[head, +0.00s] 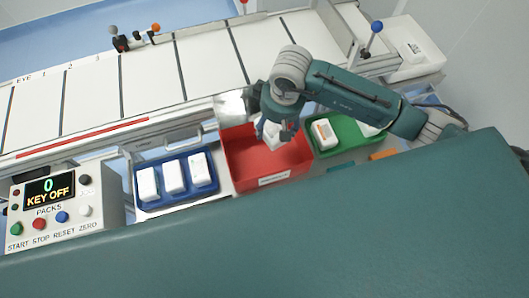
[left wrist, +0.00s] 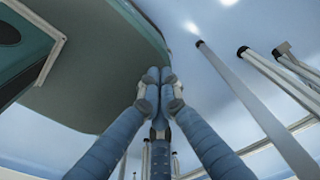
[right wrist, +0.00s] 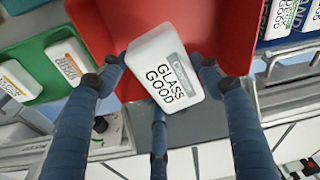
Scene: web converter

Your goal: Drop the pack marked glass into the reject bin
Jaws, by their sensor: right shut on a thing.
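My right gripper (head: 277,128) is shut on a white pack (right wrist: 165,68) whose face reads "GLASS GOOD" in the right wrist view. The pack also shows in the head view (head: 268,133), partly covered by the fingers. It is held tilted over the back part of the red bin (head: 250,168). The red bin's wall also fills the upper middle of the right wrist view (right wrist: 105,25). The visible part of the bin's inside looks empty. My left gripper (left wrist: 159,78) is empty, fingertips together, and is outside the head view.
A blue tray (head: 177,201) with three white packs stands left of the bin. A green tray (head: 345,143) with white packs stands right. A control box (head: 66,205) reads "0 KEY OFF" at far left. A white conveyor (head: 95,85) runs behind.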

